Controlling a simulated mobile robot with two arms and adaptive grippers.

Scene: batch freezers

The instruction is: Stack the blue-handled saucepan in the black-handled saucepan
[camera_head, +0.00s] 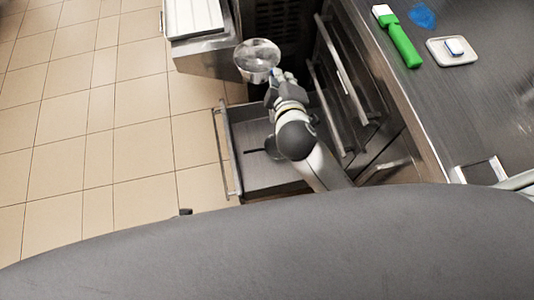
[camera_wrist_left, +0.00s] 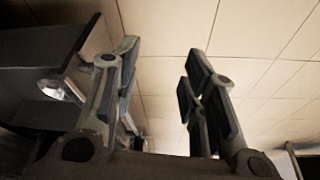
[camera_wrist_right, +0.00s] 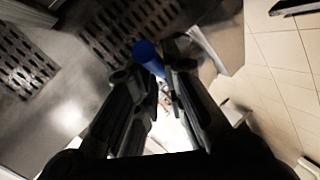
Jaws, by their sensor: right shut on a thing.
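The blue-handled saucepan (camera_head: 257,55), a shiny metal pan, is held up beside the counter in the head view. My right gripper (camera_head: 274,84) is shut on its handle. The blue handle end (camera_wrist_right: 148,52) shows between the fingers in the right wrist view; the pan's bowl is mostly hidden there. A thin black bar (camera_head: 256,151) lies in the open drawer, partly behind my arm; it looks like the black-handled saucepan's handle, its bowl hidden. A shiny metal rim (camera_wrist_left: 62,90) shows inside a dark drawer in the left wrist view. My left gripper (camera_wrist_left: 155,62) is open and empty.
The open drawer (camera_head: 232,150) juts out over the tiled floor. A steel counter (camera_head: 480,100) at right holds a green-handled tool (camera_head: 402,45), a blue item (camera_head: 422,15) and a small white dish (camera_head: 452,58). A white-topped unit (camera_head: 193,18) stands behind. The floor at left is clear.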

